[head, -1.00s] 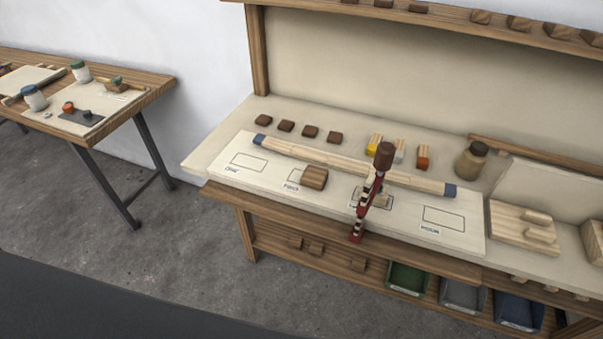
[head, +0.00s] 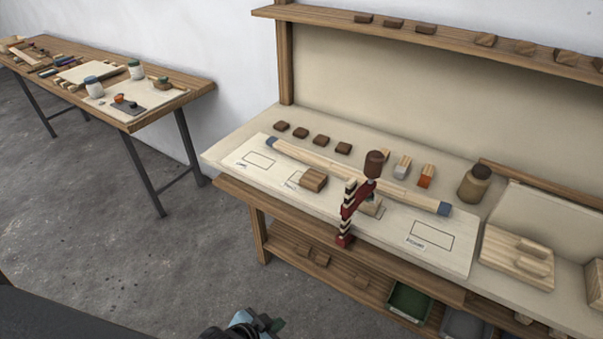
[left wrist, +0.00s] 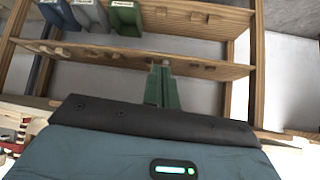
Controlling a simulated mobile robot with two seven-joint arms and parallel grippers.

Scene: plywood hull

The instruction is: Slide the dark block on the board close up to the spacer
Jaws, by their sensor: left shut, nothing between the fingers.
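The dark block (head: 313,179), brown wood, sits on the pale board (head: 455,261) beside an outlined rectangle, in front of a long wooden strip (head: 350,172) with blue ends. A light wooden piece (head: 372,207) lies farther right on the board, partly hidden by a red clamp-like tool; I cannot tell whether it is the spacer. My left gripper (head: 277,325) is low at the bottom edge of the head view, well in front of and below the bench. In the left wrist view its green fingers (left wrist: 163,86) are together and empty, facing the lower shelf. My right gripper is not visible.
The red tool (head: 356,207) with a brown knob stands at the board's front edge, right of the dark block. Several small dark blocks, an orange-ended block (head: 426,176) and a jar (head: 474,184) stand behind. Bins (head: 409,301) sit below. Floor is clear at left.

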